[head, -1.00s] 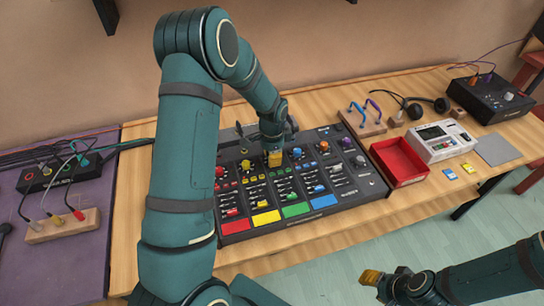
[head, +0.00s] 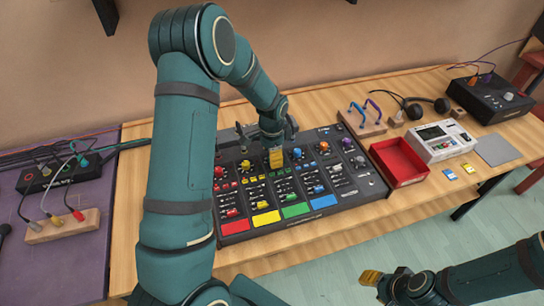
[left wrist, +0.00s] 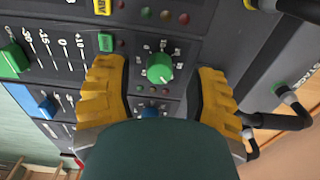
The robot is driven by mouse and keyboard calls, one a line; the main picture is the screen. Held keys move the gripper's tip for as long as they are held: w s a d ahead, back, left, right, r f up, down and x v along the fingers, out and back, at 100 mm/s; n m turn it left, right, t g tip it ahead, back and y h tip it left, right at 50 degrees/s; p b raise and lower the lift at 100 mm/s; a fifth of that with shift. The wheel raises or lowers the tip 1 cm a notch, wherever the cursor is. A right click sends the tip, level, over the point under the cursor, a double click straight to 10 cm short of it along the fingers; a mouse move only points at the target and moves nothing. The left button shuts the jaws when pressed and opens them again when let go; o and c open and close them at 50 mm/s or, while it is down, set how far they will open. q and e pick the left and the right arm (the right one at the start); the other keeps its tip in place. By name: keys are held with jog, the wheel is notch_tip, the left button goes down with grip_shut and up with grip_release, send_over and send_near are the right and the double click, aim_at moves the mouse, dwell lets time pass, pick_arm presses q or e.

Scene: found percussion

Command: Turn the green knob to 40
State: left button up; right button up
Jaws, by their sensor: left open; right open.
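The green knob (left wrist: 159,68) stands on the dark mixer panel (left wrist: 75,14), inside a ring of small white numbers too blurred to read surely. Its white mark points toward the lower right in the left wrist view. My left gripper (left wrist: 160,80) is open, with one yellow finger on each side of the knob and a visible gap on both sides. In the head view my left gripper (head: 277,158) is over the knob row and hides the green knob. My right gripper (head: 384,280) is open and empty in front of the table, away from the mixer.
A blue knob (head: 297,154) and a yellow knob (head: 245,165) flank the spot in the row. A red tray (head: 399,163) and a white device (head: 440,141) stand right of the mixer. Cables and plugs (left wrist: 287,93) are close to the right finger.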

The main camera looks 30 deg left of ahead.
pick_arm(q)
notch_tip(320, 180, up, 11)
dwell(0.3)
dwell(0.5)
